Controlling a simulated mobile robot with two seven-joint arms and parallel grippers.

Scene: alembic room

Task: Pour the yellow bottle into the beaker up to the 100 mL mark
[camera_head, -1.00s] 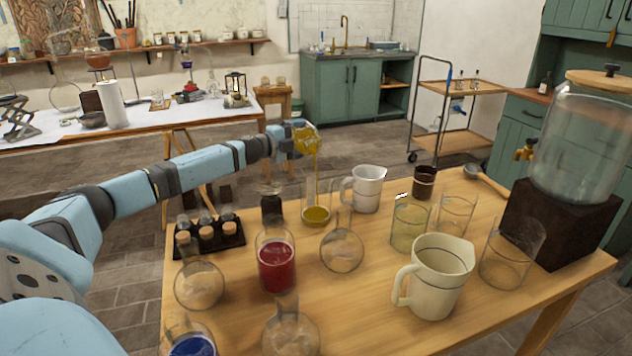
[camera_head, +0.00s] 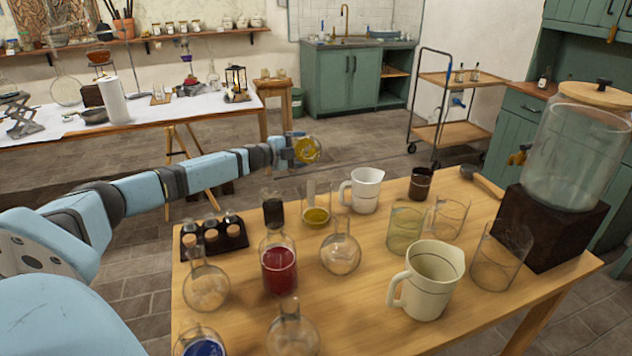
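My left gripper (camera_head: 296,150) is at the end of the blue arm from the left, beyond the table's back edge. It is shut on the yellow bottle (camera_head: 308,149), which appears tipped over, its round yellow end facing me. The bottle hangs above and behind the clear glass beaker (camera_head: 317,194). No stream shows between bottle and beaker. The beaker's marks are too small to read. My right gripper is not in view.
A stoppered red flask (camera_head: 278,265) and an empty round flask (camera_head: 341,250) stand in front of the beaker. A white mug (camera_head: 364,191) is close on its right, a vial rack (camera_head: 214,239) to the left. A large jug (camera_head: 428,283) and several glasses crowd the right.

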